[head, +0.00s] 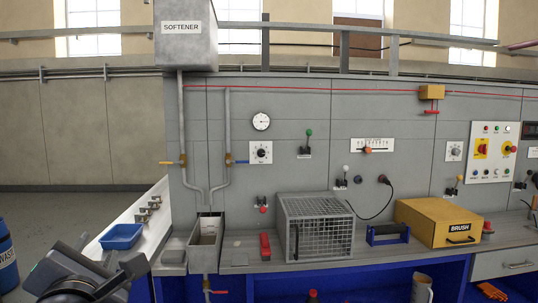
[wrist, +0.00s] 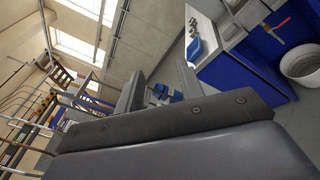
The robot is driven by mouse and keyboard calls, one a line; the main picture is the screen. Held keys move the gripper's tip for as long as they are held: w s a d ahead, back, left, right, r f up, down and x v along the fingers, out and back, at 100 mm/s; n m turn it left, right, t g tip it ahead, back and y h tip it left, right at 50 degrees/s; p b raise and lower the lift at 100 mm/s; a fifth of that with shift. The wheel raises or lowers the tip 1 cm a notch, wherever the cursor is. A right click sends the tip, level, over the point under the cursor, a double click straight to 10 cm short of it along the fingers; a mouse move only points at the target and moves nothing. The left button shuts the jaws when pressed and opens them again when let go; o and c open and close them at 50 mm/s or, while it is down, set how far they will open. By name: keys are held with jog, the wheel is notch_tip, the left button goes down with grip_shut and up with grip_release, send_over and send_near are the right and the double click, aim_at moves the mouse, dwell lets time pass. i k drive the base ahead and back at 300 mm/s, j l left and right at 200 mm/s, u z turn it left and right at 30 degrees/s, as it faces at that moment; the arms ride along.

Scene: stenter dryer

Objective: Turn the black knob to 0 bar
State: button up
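A black knob (head: 261,153) sits on a square white dial plate on the grey wall panel, left of centre in the head view. Its markings are too small to read. A round white gauge (head: 261,121) is just above it; its reading cannot be made out. My gripper (head: 110,257) is at the lower left of the head view, well to the left of and below the knob, touching nothing. In the wrist view, my gripper (wrist: 158,76) shows two fingers standing apart with nothing between them. The knob is not visible in the wrist view.
A blue lever (head: 236,162) and pipes are left of the knob. A wire cage (head: 316,228), a yellow brush box (head: 436,222) and a trough (head: 207,229) stand along the bench. A similar dial (head: 454,151) is farther right. A blue tray (head: 122,236) is near my gripper.

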aim_at(261, 152)
jog(key=i+l+z, duration=0.25)
jog(key=i, duration=0.9)
jog(key=i+j+z, duration=0.1)
jog(key=i+z, duration=0.2)
jog(key=i, duration=0.9)
